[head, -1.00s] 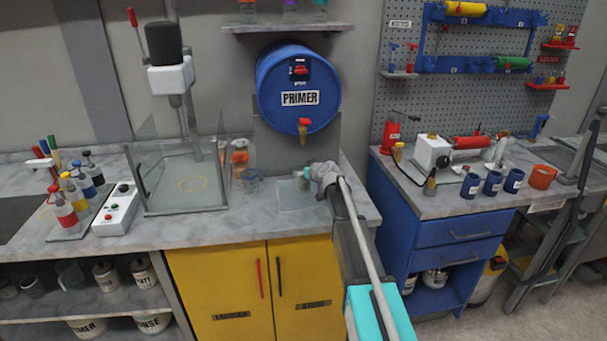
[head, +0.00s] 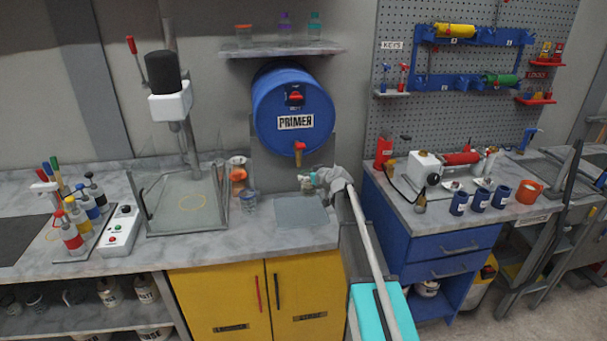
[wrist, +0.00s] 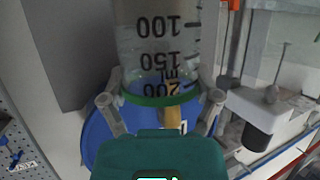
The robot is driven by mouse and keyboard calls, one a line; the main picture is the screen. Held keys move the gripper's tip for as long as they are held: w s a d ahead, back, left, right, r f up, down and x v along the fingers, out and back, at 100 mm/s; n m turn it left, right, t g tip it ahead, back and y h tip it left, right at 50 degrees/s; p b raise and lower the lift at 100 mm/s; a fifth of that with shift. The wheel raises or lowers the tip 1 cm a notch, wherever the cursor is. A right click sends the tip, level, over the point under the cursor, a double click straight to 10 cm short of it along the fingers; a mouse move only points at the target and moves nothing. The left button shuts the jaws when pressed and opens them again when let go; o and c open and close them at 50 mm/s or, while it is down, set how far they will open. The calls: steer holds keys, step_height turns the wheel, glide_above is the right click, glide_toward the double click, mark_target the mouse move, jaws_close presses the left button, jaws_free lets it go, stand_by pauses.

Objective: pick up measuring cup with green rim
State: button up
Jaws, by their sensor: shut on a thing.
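The measuring cup with the green rim (wrist: 160,97) fills the upper middle of the wrist view. It is clear, with black marks that appear upside down. My gripper (wrist: 160,100) has a finger on each side of the cup at its rim and is shut on it. In the head view, my gripper (head: 318,182) holds the small cup (head: 308,184) above the grey mat on the counter, below the drum's tap. My gripper hides part of the cup there.
A blue PRIMER drum (head: 293,108) with a tap (head: 299,148) is just behind. The grey mat (head: 300,212) is bare. A blue cabinet (head: 430,240) with dark blue cups stands to the right.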

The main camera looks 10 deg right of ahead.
steer(key=w+d+p+v, duration=0.1)
steer(key=p+v, duration=0.2)
steer(key=v, duration=0.6)
steer(key=shift+s+d+r, duration=0.35)
steer(key=shift+d, duration=0.15)
